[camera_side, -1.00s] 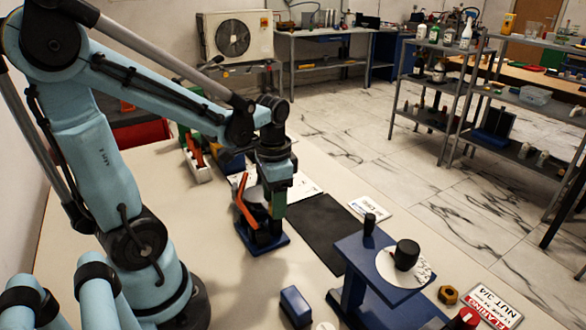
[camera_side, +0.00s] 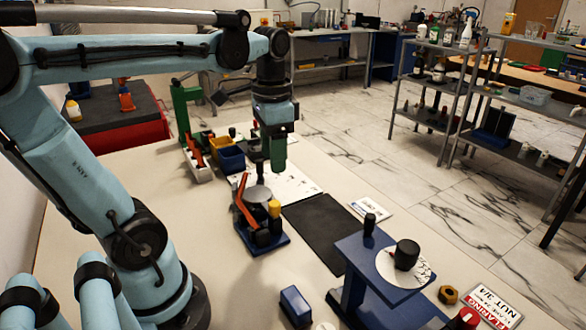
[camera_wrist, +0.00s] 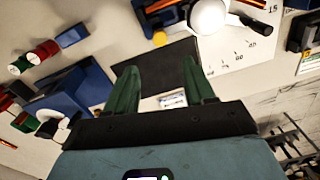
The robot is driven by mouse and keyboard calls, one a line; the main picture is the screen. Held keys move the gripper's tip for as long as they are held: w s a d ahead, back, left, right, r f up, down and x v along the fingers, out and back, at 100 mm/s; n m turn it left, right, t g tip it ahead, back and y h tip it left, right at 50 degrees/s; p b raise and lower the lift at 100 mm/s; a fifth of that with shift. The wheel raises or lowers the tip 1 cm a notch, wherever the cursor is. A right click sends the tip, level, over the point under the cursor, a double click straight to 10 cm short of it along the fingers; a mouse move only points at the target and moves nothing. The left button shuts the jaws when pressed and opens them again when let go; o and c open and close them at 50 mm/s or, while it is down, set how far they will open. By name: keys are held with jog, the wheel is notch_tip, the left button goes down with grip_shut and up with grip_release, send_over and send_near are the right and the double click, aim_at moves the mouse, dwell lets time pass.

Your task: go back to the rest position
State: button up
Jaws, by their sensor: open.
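A dark mat (camera_side: 322,230) lies right of the fixture. A blue stand (camera_side: 360,255) with a white dial and black knob (camera_side: 406,254) is at front right. A blue block (camera_side: 296,306) lies nearer. Bins (camera_side: 230,158) stand at the back.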

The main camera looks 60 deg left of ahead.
jog(key=shift+r, duration=0.3)
jog(key=w+d+f+n+t, duration=0.2)
jog(key=d+f+t, duration=0.4)
jog(key=d+t, duration=0.1)
jog(key=shift+w+d, duration=0.2)
jog(key=shift+d, duration=0.7)
